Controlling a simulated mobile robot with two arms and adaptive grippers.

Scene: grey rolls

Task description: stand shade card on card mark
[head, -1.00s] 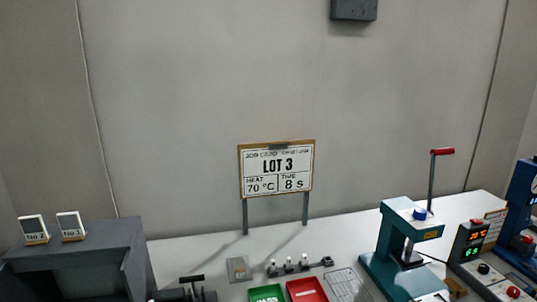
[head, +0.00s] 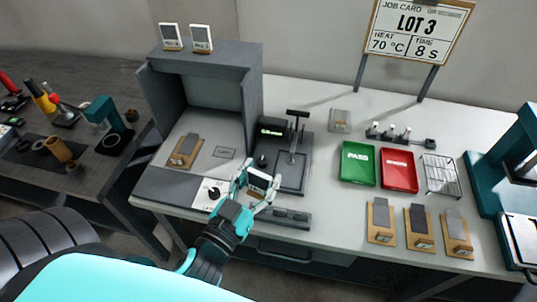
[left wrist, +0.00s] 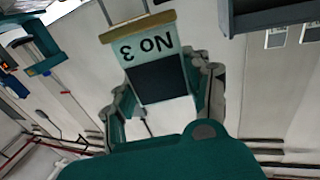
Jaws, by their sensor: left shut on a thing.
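My left gripper (head: 259,184) is shut on a shade card. The card, with a wooden base strip, a pale face and a dark patch, shows in the left wrist view (left wrist: 157,73) reading "No 3", upside down in the picture. In the head view the gripper holds it in front of the grey booth's (head: 255,100) right front corner, above the bench. A small outlined rectangle (head: 224,152), seemingly the card mark, lies bare on the booth floor. Two similar cards (head: 171,37) (head: 201,39) stand on the booth top. My right gripper is out of view.
A wooden board with a grey sample (head: 186,150) lies on the booth floor, left of the outline. Right of the booth are a black stand (head: 292,160), a green tray (head: 358,163), a red tray (head: 399,169) and a wire rack (head: 440,175). The booth front is open.

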